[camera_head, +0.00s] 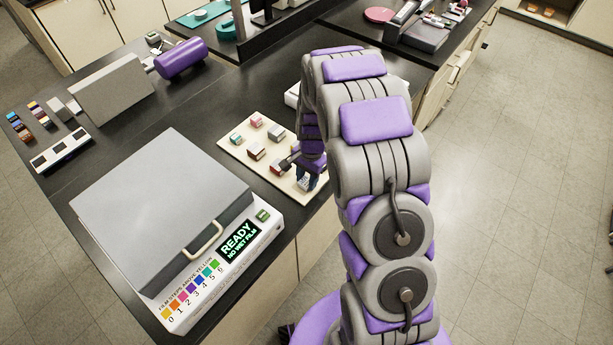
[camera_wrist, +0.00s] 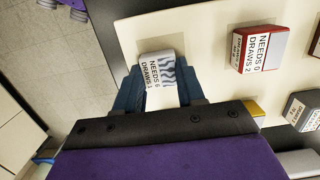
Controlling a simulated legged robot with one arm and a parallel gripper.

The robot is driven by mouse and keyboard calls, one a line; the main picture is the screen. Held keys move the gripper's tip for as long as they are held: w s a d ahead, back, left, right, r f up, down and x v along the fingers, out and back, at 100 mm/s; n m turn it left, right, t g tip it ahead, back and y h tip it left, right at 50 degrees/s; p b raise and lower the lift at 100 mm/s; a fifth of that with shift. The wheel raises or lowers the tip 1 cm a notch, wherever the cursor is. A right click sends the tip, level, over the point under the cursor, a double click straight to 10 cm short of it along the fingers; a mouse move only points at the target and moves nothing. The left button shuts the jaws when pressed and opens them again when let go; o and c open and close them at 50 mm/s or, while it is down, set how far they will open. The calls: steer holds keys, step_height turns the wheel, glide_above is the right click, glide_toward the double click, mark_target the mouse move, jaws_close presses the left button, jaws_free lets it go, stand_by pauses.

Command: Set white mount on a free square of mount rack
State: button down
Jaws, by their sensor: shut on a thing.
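My gripper (camera_wrist: 160,92) is shut on the white mount (camera_wrist: 154,72), whose label reads "NEEDS 6 DRAWS 1" beside a dark wavy pattern. Blue fingers are on both sides of it. The mount is over an outlined square near the edge of the cream mount rack (camera_wrist: 208,34); I cannot tell whether it touches the rack. In the head view my gripper (camera_head: 307,182) is low at the near right corner of the mount rack (camera_head: 233,148), partly hidden by my arm.
A red mount (camera_wrist: 259,48) labelled "NEEDS 0 DRAWS 2" stands to the right, with a grey mount (camera_wrist: 301,111) below it. Pink (camera_head: 256,121) and teal (camera_head: 236,138) mounts stand farther back. The profiler (camera_head: 160,205), reading "READY NO WET FILM", is left of the rack.

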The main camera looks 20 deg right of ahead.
mark_target(308, 178)
steer(key=c, duration=0.6)
jaws_free()
steer(key=shift+a, duration=0.15)
steer(key=shift+c, duration=0.4)
steer(key=shift+w+d+r+p, duration=0.15)
steer(key=shift+r+p, duration=0.35)
steer(key=shift+r, duration=0.65)
steer(key=shift+d+r+p, duration=0.1)
steer(key=shift+r+p, duration=0.4)
steer(key=shift+r, duration=0.65)
steer(key=shift+w+d+r+p, duration=0.15)
steer(key=shift+r+p, duration=0.35)
steer(key=shift+r, duration=0.65)
step_height(308, 178, up, 17)
steer(key=w+d+p, duration=0.1)
steer(key=shift+d, duration=0.4)
steer(key=shift+r, duration=0.15)
